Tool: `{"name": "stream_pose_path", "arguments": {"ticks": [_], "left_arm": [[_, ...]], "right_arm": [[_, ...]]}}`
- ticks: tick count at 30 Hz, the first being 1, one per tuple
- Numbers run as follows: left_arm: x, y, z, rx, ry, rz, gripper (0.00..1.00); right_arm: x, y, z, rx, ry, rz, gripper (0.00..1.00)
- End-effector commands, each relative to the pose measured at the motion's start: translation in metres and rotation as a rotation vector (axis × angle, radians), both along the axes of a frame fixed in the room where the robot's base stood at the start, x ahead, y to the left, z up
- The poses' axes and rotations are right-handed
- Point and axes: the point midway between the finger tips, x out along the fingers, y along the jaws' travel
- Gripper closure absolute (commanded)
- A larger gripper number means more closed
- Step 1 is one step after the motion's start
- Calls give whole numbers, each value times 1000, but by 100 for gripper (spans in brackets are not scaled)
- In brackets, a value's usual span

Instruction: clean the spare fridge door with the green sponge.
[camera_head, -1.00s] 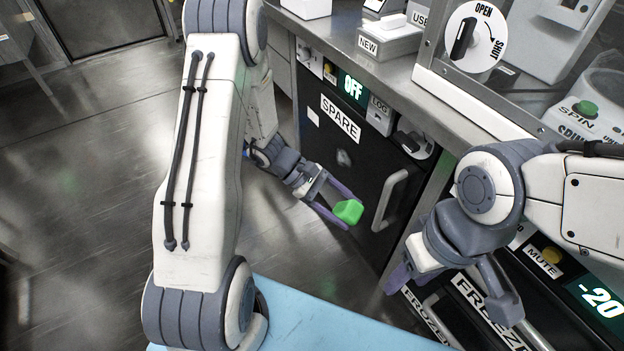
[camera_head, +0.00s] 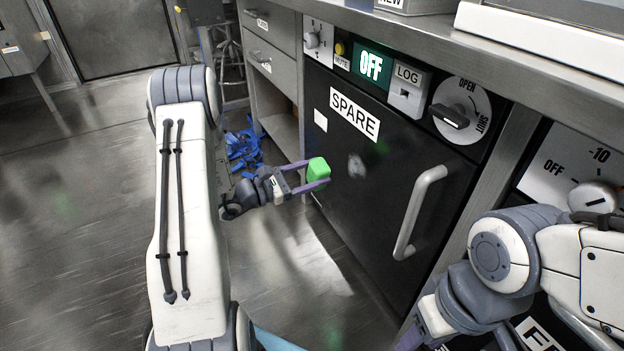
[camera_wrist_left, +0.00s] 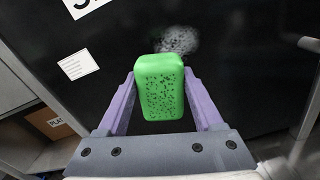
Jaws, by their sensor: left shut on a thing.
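The green sponge (camera_head: 318,169) is held between the purple fingers of my left gripper (camera_head: 312,178), which is shut on it. It also shows in the left wrist view (camera_wrist_left: 160,88), dark-speckled on its face. The black spare fridge door (camera_head: 375,200) is closed, with a SPARE label and a light handle (camera_head: 417,212). A pale smudge (camera_head: 356,166) on the door lies just right of the sponge; in the left wrist view the smudge (camera_wrist_left: 178,40) is just beyond its top edge. I cannot tell whether the sponge touches the door. My right gripper (camera_head: 425,330) is at the lower right, its fingertips partly cut off.
Blue strips (camera_head: 243,148) lie on the floor by the open cabinet. The floor at left is clear.

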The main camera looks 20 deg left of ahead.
Motion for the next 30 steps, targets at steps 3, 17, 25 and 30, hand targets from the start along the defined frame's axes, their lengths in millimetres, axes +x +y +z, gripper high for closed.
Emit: {"name": "stream_pose_path", "arguments": {"ticks": [3,17,25,30], "left_arm": [[9,-9,0,1,-1,-6,77],[39,-31,0,2,-1,-3,77],[41,-32,1,1,1,-2,77],[41,-32,0,1,1,-2,77]], "right_arm": [[0,0,-1,0,0,0,50],[0,0,-6,0,0,0,50],[0,0,-6,0,0,0,50],[0,0,-6,0,0,0,50]]}}
